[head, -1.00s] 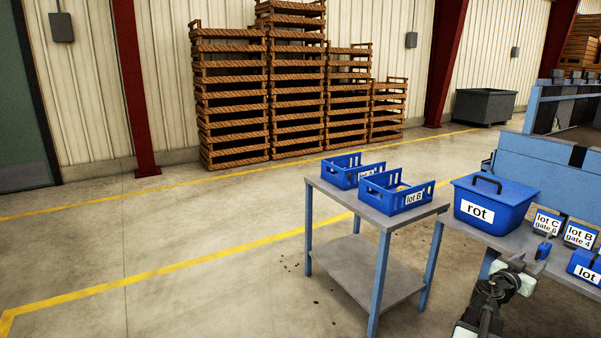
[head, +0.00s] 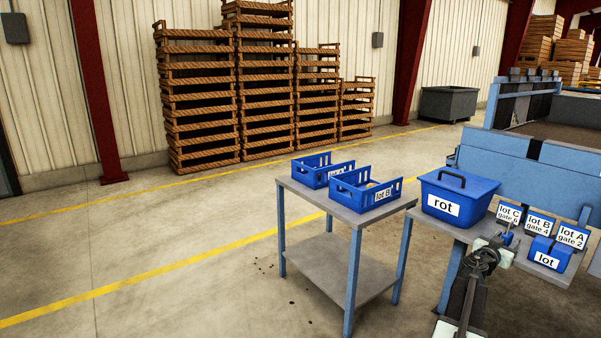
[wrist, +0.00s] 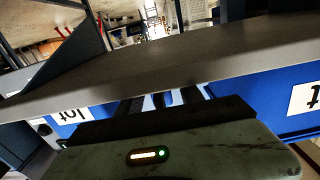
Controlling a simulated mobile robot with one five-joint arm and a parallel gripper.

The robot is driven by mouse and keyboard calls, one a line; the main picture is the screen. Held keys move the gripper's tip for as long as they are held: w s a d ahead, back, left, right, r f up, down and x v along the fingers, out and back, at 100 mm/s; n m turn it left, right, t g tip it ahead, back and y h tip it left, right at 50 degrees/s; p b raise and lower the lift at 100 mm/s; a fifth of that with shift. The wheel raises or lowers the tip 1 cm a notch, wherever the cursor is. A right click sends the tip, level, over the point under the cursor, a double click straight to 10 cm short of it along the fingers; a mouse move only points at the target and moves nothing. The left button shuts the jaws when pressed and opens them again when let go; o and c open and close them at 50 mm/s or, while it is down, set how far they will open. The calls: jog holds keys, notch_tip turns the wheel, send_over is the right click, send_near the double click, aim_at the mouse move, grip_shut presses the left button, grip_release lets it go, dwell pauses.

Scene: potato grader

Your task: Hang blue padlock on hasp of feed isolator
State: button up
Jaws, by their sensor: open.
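My gripper (head: 508,240) is over the near part of the bench in the head view, to the right of the blue rot bin. In the wrist view, its dark fingers (wrist: 168,99) are apart, with nothing clearly held between them. A small blue item (head: 507,237) shows at the gripper's end in the head view; it is too small to tell whether it is the padlock. I cannot make out the feed isolator or its hasp in either view.
The blue rot bin (head: 460,194) and blue lot box (head: 549,254) stand on the bench, with several lot signs (head: 539,223) behind. A side table (head: 340,205) carries two blue crates (head: 368,190). Crate stacks (head: 255,90) line the wall. The floor at left is clear.

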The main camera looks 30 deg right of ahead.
grip_shut()
jog(key=shift+r+p, duration=1.1)
jog(key=a, duration=0.9)
jog(key=shift+s, duration=0.2)
